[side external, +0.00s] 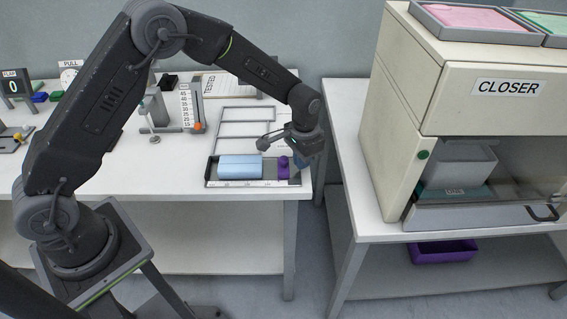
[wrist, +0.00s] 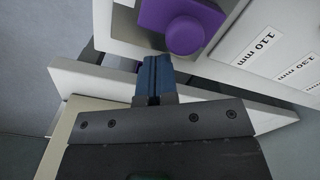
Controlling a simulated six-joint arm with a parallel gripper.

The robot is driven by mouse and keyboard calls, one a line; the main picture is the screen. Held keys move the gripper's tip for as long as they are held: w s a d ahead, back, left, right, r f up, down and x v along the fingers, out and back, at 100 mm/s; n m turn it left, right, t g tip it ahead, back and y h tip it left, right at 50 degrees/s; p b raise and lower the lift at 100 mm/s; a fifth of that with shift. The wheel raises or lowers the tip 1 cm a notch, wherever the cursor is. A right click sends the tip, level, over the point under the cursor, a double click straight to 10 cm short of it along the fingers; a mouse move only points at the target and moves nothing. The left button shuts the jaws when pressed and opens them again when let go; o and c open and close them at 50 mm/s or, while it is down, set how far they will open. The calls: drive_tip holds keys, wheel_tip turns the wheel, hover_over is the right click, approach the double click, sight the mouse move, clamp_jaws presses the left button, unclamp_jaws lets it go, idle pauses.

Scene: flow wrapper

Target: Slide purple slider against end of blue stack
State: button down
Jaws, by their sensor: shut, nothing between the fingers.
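The purple slider (side external: 283,166) sits in the grey tray (side external: 222,184) near its right end, and it also shows at the top of the wrist view (wrist: 184,26) with its round knob. The blue stack (side external: 241,167) lies in the same tray, left of the slider, with a small gap between them. My gripper (side external: 301,164) is at the right end of the tray, to the right of the slider. In the wrist view its blue fingers (wrist: 155,66) are shut together, empty, with their tips close to the slider. I cannot tell whether they touch it.
The white table (side external: 150,185) ends just right of the tray, with a gap before the table bearing the cabinet (side external: 400,110). Empty grey frames (side external: 245,130) lie behind the tray. A gauge stand (side external: 187,108) is further left.

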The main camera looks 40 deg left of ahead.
sight(286, 158)
idle(0.4)
drive_tip(key=shift+s+a, duration=1.4)
drive_tip(key=shift+a, duration=0.05)
drive_tip(key=shift+s+a, duration=0.65)
drive_tip(key=shift+s, duration=0.05)
drive_tip(key=shift+s+a, duration=0.6)
idle(0.4)
drive_tip(key=shift+w+d, duration=0.45)
wheel_tip(286, 158, up, 7)
idle(0.8)
